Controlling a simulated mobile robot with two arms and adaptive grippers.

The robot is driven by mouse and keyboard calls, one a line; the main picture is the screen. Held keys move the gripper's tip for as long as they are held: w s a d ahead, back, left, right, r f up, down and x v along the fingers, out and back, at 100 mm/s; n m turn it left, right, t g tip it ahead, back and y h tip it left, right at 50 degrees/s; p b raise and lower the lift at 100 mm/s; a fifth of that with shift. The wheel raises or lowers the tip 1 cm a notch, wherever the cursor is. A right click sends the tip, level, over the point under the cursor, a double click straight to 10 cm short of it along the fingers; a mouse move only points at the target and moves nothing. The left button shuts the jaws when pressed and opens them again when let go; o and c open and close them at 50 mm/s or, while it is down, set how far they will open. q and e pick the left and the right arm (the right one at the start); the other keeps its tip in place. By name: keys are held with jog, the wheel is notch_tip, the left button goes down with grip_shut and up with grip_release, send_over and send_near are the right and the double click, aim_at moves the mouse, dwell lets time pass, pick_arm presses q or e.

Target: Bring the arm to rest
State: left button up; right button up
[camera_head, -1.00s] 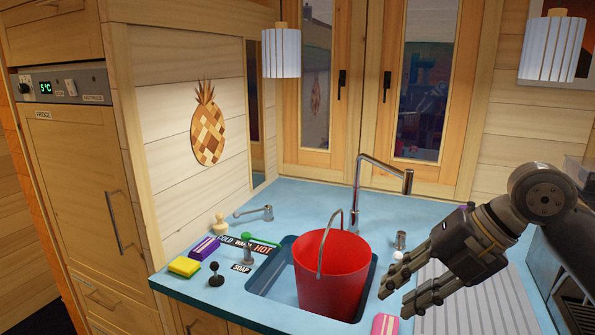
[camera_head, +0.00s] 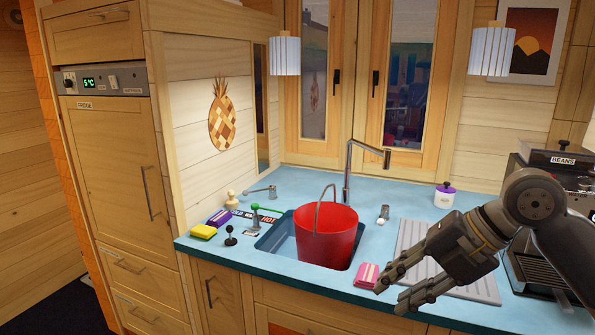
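My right arm comes in from the right, and its gripper (camera_head: 390,290) is held in front of the counter's front edge. Its fingers are spread apart with nothing between them. The fingertips show just right of a pink packet (camera_head: 367,275) with a pale band, which lies on the blue counter; I cannot tell the exact gap. My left gripper is out of view. A red bucket (camera_head: 326,238) with a raised handle stands upright in the sink (camera_head: 271,238), below the faucet (camera_head: 368,150).
A yellow sponge (camera_head: 203,231), a purple packet (camera_head: 219,218) and a small black lever (camera_head: 230,237) are on the counter left of the sink. A ribbed drainboard (camera_head: 412,236), a purple-lidded jar (camera_head: 444,196) and a coffee machine (camera_head: 553,173) are to the right. Floor shows at lower left.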

jog(key=w+d+f+m+t, duration=0.2)
jog(key=w+f+m+t, duration=0.1)
jog(key=w+f+m, duration=0.95)
jog(key=s+d+f+m+h, duration=0.1)
jog(key=d+f+m, duration=0.15)
jog(key=f, duration=0.85)
jog(key=s+d+f+m+h, duration=0.1)
jog(key=d+f+m+h, duration=0.15)
jog(key=f, duration=0.85)
jog(key=s+d+f+m, duration=0.1)
jog(key=d+f+m, duration=0.15)
jog(key=f, duration=0.95)
jog(key=s+d+f+m+g+h, duration=0.25)
jog(key=s+f+m, duration=0.35)
jog(key=s+f, duration=1.6)
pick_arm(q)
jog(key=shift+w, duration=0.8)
pick_arm(e)
jog(key=s+a+f, duration=0.1)
jog(key=s+f, duration=0.2)
jog(key=s, duration=0.6)
jog(key=s+a+f+m+g, duration=0.1)
jog(key=s+a+f, duration=0.1)
jog(key=s, duration=0.8)
jog(key=s+a+f+m+g, duration=0.1)
jog(key=s+a+f, duration=0.1)
jog(key=s, duration=0.7)
jog(key=shift+s+f+h, duration=0.25)
jog(key=shift+f+h, duration=0.15)
jog(key=shift+f, duration=0.45)
